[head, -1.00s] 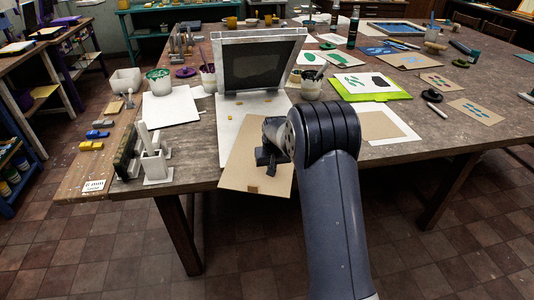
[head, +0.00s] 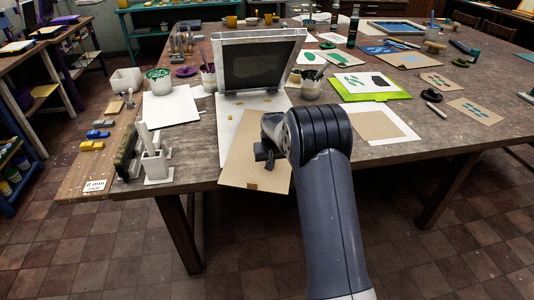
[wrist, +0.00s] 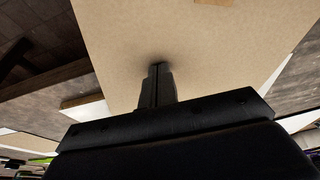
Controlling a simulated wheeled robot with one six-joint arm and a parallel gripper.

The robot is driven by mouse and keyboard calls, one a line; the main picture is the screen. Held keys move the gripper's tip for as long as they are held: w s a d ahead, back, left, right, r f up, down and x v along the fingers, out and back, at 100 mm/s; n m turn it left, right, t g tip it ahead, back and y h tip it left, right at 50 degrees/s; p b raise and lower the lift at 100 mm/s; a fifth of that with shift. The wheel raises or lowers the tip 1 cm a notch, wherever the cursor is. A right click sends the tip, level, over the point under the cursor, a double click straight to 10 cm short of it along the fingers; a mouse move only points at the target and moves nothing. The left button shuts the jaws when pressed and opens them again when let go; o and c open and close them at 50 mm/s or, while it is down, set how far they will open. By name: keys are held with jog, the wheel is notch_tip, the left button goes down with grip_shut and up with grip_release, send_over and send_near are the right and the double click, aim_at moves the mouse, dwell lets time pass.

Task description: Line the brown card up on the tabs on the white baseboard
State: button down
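The brown card (head: 245,165) lies turned at an angle over the near part of the white baseboard (head: 228,107). Its near end sticks out past the table's front edge, with a small brown patch (head: 252,186) there. Small yellow-orange tabs (head: 231,117) show on the baseboard between the card and the screen. My gripper (head: 265,157) is over the middle-right of the card. In the wrist view its fingers (wrist: 157,72) are together, with their tips at the face of the card (wrist: 200,45). My arm hides the card's right side in the head view.
The hinged screen (head: 258,36) stands raised at the baseboard's far end. White blocks (head: 155,165) stand to the left, a pot with tools (head: 311,85) behind right. A white sheet with brown paper (head: 378,125) lies right of my arm.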

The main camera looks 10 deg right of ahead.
jog(key=shift+w+p, duration=0.35)
jog(key=shift+w, duration=0.65)
jog(key=shift+s+b, duration=0.35)
jog(key=shift+s, duration=0.15)
notch_tip(320, 180, up, 7)
jog(key=p, duration=0.4)
dwell(0.4)
jog(key=shift+f+b, duration=1.9)
jog(key=shift+f, duration=1.5)
